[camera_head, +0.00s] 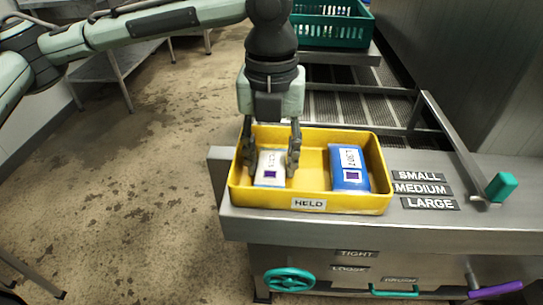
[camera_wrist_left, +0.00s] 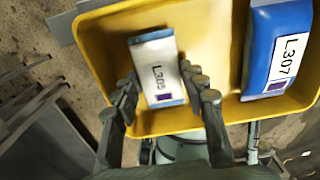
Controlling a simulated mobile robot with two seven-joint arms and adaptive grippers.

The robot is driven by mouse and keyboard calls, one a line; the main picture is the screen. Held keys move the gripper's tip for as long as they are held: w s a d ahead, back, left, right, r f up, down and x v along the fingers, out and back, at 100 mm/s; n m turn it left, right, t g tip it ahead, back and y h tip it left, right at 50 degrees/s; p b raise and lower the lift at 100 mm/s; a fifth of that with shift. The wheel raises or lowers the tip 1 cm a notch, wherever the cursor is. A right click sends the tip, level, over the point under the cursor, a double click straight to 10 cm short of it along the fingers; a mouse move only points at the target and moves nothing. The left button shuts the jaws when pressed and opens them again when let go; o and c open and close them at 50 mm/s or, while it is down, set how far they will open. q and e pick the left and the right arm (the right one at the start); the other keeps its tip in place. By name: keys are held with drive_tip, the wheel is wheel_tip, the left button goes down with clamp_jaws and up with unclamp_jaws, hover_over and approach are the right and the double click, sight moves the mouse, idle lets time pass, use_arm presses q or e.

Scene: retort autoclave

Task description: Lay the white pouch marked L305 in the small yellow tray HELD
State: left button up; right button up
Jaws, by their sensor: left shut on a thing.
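The white pouch marked L305 (camera_head: 270,167) is inside the small yellow tray HELD (camera_head: 312,201), in its left part. My left gripper (camera_head: 270,160) reaches down into the tray with one finger on each side of the pouch, shut on it. A blue pouch marked L307 (camera_head: 348,168) lies in the tray's right part. My right gripper is not in view.
The tray stands on a steel bench (camera_head: 440,225) with SMALL, MEDIUM and LARGE plates (camera_head: 422,189) to its right. A lever with a green handle (camera_head: 501,187) stands at the far right. A green crate (camera_head: 330,28) is behind. Teal and purple handles are on the bench front.

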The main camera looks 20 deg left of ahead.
sight(271, 163)
use_arm(q)
drive_tip(key=o, duration=0.9)
drive_tip(key=shift+f, duration=0.15)
wheel_tip(271, 163, up, 12)
drive_tip(key=shift+r, duration=0.2)
